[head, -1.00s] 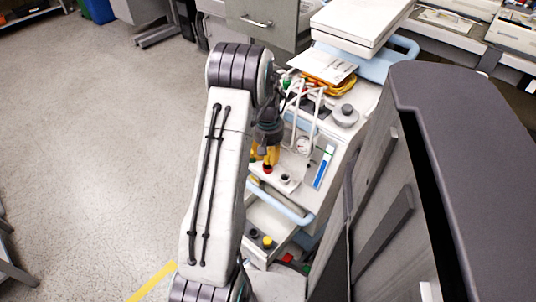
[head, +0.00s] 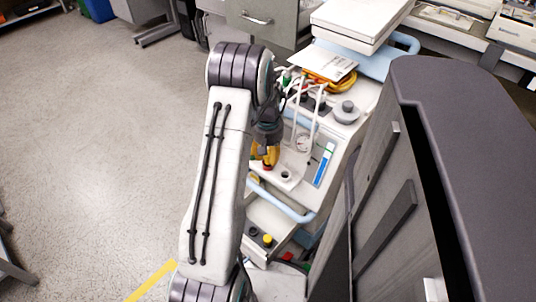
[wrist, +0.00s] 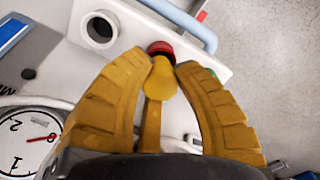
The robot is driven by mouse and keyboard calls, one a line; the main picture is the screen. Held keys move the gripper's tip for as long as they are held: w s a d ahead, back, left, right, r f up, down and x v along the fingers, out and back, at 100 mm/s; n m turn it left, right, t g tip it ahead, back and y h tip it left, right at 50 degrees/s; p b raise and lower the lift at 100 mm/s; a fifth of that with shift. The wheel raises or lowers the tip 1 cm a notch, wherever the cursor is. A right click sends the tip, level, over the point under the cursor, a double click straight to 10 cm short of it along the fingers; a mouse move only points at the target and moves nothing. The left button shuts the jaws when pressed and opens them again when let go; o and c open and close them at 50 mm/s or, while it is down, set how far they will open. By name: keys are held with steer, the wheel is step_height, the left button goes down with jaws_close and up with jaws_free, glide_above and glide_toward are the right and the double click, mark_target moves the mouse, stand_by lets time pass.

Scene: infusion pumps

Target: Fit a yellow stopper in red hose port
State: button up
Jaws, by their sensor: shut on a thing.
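The yellow stopper (wrist: 161,82) is between my fingertips in the wrist view. My gripper (wrist: 162,72) is shut on it. The red hose port (wrist: 160,47) shows just beyond the stopper, on the white panel; the stopper's far end overlaps its near edge. I cannot tell whether the stopper is inside the port or only in front of it. In the head view, my gripper (head: 265,160) is over the white panel, and the arm and fingers hide most of the stopper and port. A second yellow stopper (head: 267,239) sits in the open drawer.
A dark-holed port (wrist: 100,29) is beside the red one on the panel; it also shows in the head view (head: 286,175). A round gauge (wrist: 30,140) and a light-blue handle (wrist: 187,24) are close by. White hoses (head: 295,118) stand behind my gripper.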

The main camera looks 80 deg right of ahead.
steer(key=shift+f+b, duration=0.7)
steer(key=shift+f, duration=0.4)
steer(key=o, duration=0.9)
